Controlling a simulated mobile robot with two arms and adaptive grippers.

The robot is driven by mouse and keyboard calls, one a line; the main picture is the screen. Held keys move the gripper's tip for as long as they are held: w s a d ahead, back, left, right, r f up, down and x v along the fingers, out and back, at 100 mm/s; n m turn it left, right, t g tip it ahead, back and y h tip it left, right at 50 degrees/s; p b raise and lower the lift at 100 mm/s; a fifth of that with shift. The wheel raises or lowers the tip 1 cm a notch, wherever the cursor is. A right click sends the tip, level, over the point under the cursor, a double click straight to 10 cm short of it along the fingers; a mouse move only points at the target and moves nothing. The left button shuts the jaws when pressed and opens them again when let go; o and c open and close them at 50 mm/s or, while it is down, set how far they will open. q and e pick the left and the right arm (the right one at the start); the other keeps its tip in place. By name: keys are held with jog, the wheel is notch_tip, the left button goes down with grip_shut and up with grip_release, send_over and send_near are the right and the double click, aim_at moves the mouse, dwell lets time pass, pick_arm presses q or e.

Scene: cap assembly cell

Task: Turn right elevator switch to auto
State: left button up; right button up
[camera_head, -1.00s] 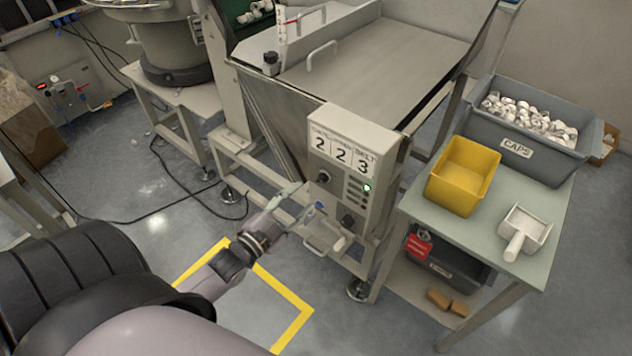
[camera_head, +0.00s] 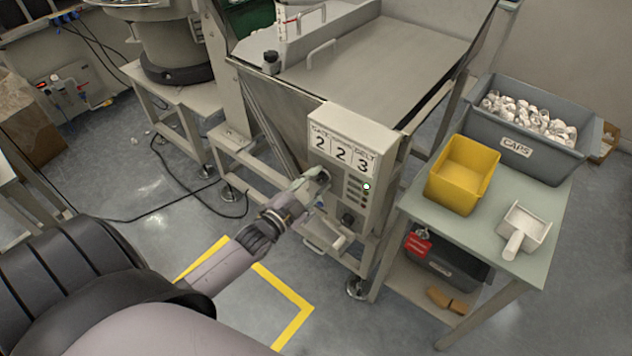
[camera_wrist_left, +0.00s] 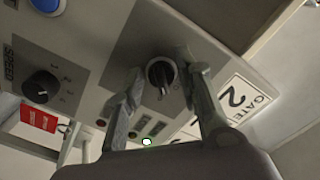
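The grey control box (camera_head: 385,150) stands on the front of the hopper machine, with plates reading 2, 2 and 3. A black rotary switch (camera_wrist_left: 161,72) with a pale pointer line sits on its panel, near the GATE plate (camera_wrist_left: 238,97) in the left wrist view. My left gripper (camera_head: 318,178) is at this switch in the head view and mostly covers it. In the left wrist view its fingers (camera_wrist_left: 160,88) are apart, one on each side of the switch, with gaps visible. The switch's position labels are not readable. My right gripper is not in view.
A black SPEED knob (camera_wrist_left: 41,86) and a blue button (camera_wrist_left: 47,4) sit on the same panel. A lit green lamp (camera_head: 366,186) is beside the switch. A side table (camera_head: 480,250) at the right holds a yellow bin (camera_head: 462,175), a scoop (camera_head: 524,230) and a grey CAPS crate (camera_head: 540,165).

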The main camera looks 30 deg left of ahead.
pick_arm(q)
grip_shut()
jog(key=shift+n, duration=0.3)
jog(key=n+p, duration=0.1)
jog(key=n, duration=0.2)
jog(key=shift+d+n+p, duration=0.1)
jog(key=shift+n+p, duration=0.2)
jog(key=shift+d+f+n+p, duration=0.1)
jog(key=shift+n+p, duration=0.3)
jog(key=shift+n, duration=1.8)
jog(key=shift+o, duration=1.7)
grip_release()
